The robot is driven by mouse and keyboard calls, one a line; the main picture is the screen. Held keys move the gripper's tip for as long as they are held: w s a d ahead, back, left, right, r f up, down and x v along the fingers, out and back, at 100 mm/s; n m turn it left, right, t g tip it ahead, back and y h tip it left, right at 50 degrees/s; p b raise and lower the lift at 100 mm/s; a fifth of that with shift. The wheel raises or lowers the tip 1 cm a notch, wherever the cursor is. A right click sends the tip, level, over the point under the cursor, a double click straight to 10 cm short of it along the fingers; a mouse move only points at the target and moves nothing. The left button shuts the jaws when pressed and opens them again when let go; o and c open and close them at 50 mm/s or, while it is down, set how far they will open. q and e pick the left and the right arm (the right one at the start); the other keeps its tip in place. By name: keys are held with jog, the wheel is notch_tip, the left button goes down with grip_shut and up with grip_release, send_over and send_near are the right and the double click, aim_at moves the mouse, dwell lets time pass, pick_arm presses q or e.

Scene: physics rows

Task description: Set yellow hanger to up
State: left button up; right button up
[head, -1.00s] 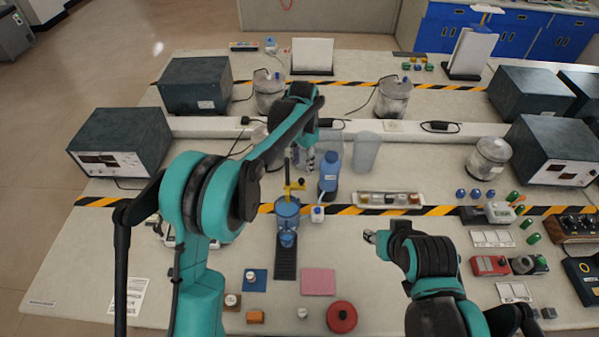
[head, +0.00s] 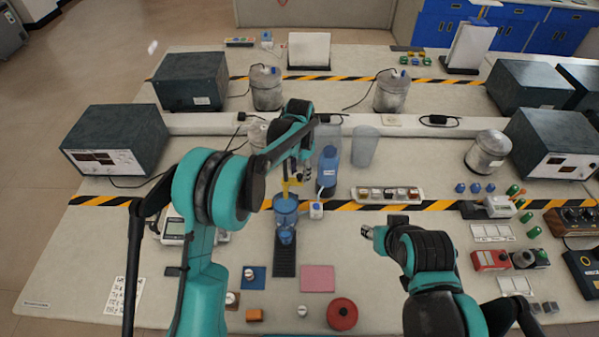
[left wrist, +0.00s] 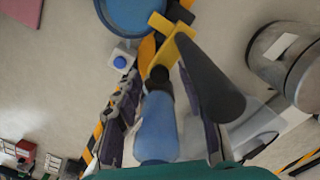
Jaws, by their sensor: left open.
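The yellow hanger (head: 290,183) stands over a blue cup (head: 286,210) left of the blue bottle (head: 328,170) in the head view. In the left wrist view the hanger (left wrist: 160,46) is at the top middle, joined to a thick dark rod (left wrist: 212,82). My left gripper (head: 301,177) is open right at the hanger, its fingers pointing down. In the wrist view the blue bottle (left wrist: 157,130) shows between the fingers; I cannot tell whether anything touches. The upper part of the hanger is hidden behind my arm in the head view. My right gripper (head: 367,232) hangs over the front right of the table.
A clear beaker (head: 365,147) is behind the blue bottle. A tray of small jars (head: 388,194) lies to the right. A pink mat (head: 318,279) and red disc (head: 342,314) lie in front.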

pick_arm(q)
grip_shut()
notch_tip(320, 180, up, 10)
jog(key=p, duration=0.5)
jog(key=shift+w, duration=0.15)
grip_release()
jog(key=shift+r, duration=0.1)
notch_tip(320, 180, up, 12)
